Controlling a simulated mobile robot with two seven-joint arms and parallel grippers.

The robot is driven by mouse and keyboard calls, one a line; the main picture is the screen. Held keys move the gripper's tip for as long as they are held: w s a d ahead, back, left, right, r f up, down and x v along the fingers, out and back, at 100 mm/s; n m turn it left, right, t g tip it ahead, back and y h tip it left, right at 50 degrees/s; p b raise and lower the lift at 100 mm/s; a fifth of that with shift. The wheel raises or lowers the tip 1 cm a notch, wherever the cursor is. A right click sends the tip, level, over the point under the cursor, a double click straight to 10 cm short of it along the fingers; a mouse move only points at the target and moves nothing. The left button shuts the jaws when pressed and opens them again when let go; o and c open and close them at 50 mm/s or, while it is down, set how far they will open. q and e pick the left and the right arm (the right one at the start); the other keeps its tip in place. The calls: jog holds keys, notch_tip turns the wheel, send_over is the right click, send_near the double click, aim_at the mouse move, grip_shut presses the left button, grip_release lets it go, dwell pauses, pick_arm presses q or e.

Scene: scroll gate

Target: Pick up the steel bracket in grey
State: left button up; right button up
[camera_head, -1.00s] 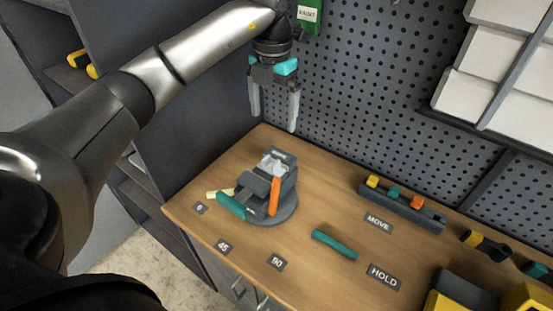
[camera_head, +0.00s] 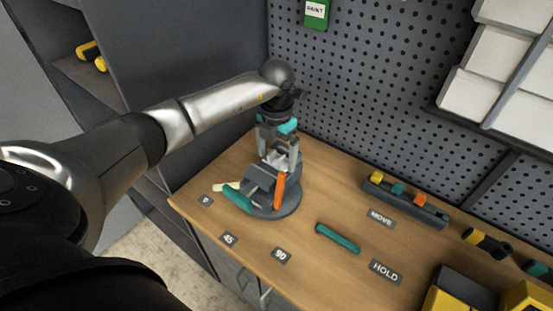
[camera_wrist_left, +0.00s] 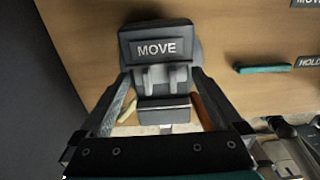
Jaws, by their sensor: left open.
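The grey steel bracket (camera_head: 274,163) sits in the top of a dark grey vise (camera_head: 258,186) on a round base on the bench. In the left wrist view, the light grey bracket (camera_wrist_left: 154,76) shows in front of a dark block marked MOVE (camera_wrist_left: 158,47). My left gripper (camera_head: 278,158) is open, pointing down at the vise, with a finger on either side of the bracket. In the left wrist view its fingers (camera_wrist_left: 162,82) flank the bracket; I cannot tell whether they touch it. My right gripper is not in view.
The vise has an orange handle (camera_head: 280,189) and a teal handle (camera_head: 236,199). A loose teal handle (camera_head: 337,238) lies right of it. A dark rack (camera_head: 405,200) holds coloured pieces. A pegboard (camera_head: 370,95) stands behind; a dark cabinet is left.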

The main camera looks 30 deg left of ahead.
pick_arm(q)
jog(key=shift+f, duration=0.1)
jog(key=shift+c, duration=0.2)
jog(key=c, duration=1.3)
